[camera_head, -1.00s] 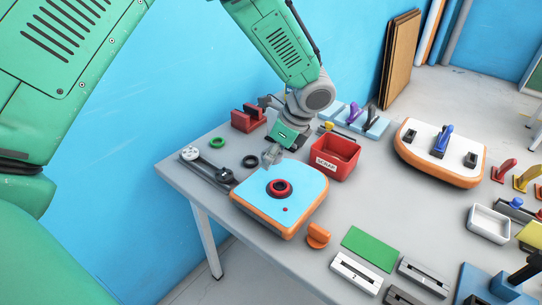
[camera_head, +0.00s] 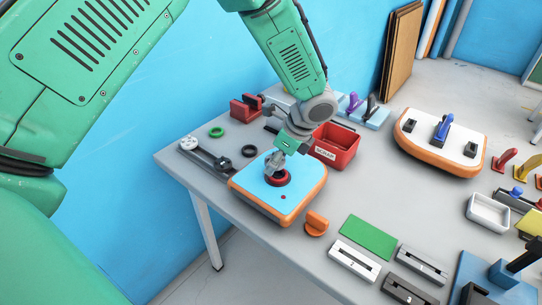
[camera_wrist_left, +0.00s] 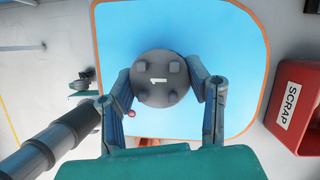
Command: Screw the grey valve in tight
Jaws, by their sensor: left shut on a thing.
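In the head view my left gripper (camera_head: 276,165) is over the red ring (camera_head: 284,181) on the blue-topped, orange-edged board (camera_head: 308,181). The gripper hides most of the valve there, and how deep it sits in the ring cannot be told. My right gripper is not in view.
A red SCRAP bin (camera_head: 335,150) stands just right of my left gripper. A black ring (camera_head: 249,151) and a green ring (camera_head: 216,132) lie behind the board. An orange piece (camera_head: 316,223) stands at its front right. A white-topped board (camera_head: 420,135) lies farther right.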

